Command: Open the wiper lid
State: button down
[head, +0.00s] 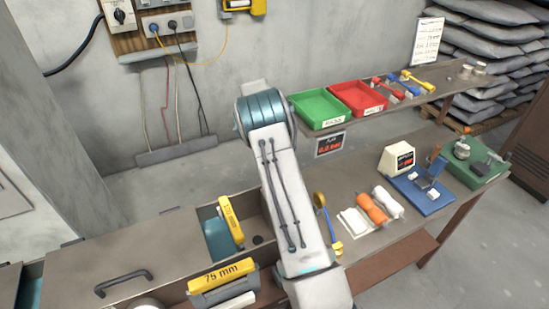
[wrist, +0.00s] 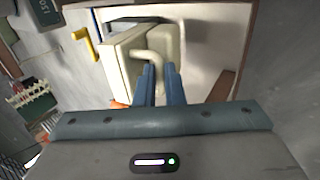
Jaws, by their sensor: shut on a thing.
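In the wrist view a cream box-like part (wrist: 118,62), probably the wiper lid, has a bent cream handle (wrist: 150,56) reaching down to my gripper (wrist: 160,70). My gripper's two blue fingers are close together, shut on the handle's end; the contact is partly hidden by the fingers. A dark green edge shows along the top of the cream part. I cannot tell how far the lid is open. In the head view my arm hides the gripper, and I cannot make out the lid there.
In the head view, yellow-labelled parts (head: 223,275) and a grey cover with a dark handle (head: 124,282) lie left of my arm. Right of it are white and orange pieces (head: 370,208) and a blue device (head: 420,193). Green (head: 318,107) and red (head: 359,97) trays stand on the shelf behind.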

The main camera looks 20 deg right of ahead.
jog(key=shift+a+f, duration=0.2)
dwell(0.3)
jog(key=c, duration=1.5)
grip_release()
jog(key=shift+r, duration=0.1)
jog(key=shift+b+v, duration=0.9)
jog(key=shift+v, duration=2.85)
jog(key=shift+c, duration=0.4)
